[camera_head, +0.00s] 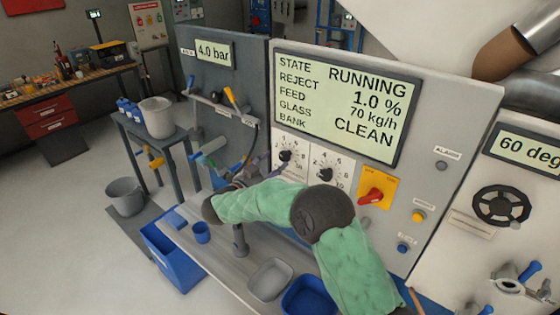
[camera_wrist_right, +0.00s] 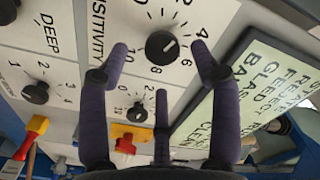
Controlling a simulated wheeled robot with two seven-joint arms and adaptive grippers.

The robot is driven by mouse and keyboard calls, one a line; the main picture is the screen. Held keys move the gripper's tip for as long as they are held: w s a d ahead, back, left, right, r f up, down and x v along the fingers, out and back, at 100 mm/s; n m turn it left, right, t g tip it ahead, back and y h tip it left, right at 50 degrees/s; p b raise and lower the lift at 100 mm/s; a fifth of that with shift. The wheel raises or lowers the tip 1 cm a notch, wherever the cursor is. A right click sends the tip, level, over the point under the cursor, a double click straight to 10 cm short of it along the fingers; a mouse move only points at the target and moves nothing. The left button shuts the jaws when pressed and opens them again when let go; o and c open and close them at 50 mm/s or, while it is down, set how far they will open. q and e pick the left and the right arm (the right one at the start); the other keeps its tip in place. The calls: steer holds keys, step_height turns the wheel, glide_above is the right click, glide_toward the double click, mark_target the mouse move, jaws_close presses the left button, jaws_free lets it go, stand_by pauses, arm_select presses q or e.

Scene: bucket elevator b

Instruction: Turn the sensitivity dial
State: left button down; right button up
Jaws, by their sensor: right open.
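The sensitivity dial (camera_wrist_right: 162,47) is a round black knob on a white numbered card, with its label printed beside it in the right wrist view. It also shows in the head view as the left one of two dials (camera_head: 285,156) below the big screen. My right gripper (camera_wrist_right: 160,62) is open. Its dark fingers are spread in front of the knob and appear around it in the right wrist view; I cannot tell whether any finger touches it. In the head view the right gripper (camera_head: 250,172) is partly hidden by my arm. My left gripper is not in view.
A second dial (camera_head: 325,174) sits right of the sensitivity dial, then a red switch on a yellow plate (camera_head: 372,195). The screen (camera_head: 345,105) is above. A grey tray (camera_head: 269,280) and a blue tray (camera_head: 309,297) lie on the ledge below my arm.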

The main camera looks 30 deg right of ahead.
steer(key=v, duration=0.7)
steer(key=shift+a, duration=0.25)
steer(key=shift+f, duration=0.1)
